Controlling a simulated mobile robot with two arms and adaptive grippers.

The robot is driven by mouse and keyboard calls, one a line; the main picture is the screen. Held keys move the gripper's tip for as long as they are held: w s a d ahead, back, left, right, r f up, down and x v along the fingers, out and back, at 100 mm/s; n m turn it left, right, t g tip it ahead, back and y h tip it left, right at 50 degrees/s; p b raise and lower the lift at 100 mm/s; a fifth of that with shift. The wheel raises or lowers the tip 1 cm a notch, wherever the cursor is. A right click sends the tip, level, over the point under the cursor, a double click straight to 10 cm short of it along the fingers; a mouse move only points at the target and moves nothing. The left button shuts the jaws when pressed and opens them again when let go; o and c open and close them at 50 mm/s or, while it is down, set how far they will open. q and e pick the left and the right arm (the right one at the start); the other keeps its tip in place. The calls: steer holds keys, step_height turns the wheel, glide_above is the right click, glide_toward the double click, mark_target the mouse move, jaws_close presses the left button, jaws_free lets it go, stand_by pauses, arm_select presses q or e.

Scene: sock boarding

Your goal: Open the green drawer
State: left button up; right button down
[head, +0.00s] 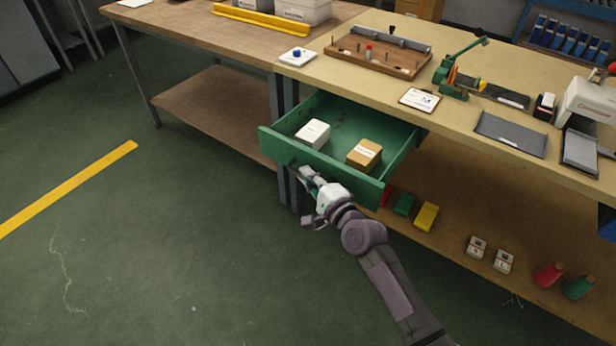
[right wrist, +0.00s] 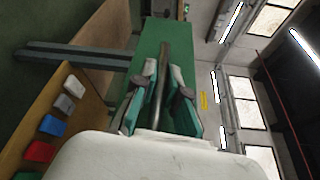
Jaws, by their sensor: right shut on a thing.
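The green drawer (head: 340,175) under the yellow-topped workbench is pulled out in the head view. A white box (head: 313,134) and a tan box (head: 364,154) lie inside it. My right gripper (head: 307,175) is at the drawer's front face, shut on its handle. In the right wrist view the fingers (right wrist: 158,95) close on both sides of the long dark bar handle (right wrist: 161,80), with the green drawer front (right wrist: 149,45) behind it. My left gripper is not in view.
The workbench top (head: 375,75) carries a wooden fixture board (head: 380,55), a green lever tool (head: 459,72) and grey trays. The lower shelf (head: 450,215) holds small boxes and thread cones. The green floor left of the drawer is clear.

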steer(key=c, duration=1.2)
jaws_free()
steer(key=f+v, duration=0.1)
steer(key=v, duration=1.1)
steer(key=shift+r, duration=0.4)
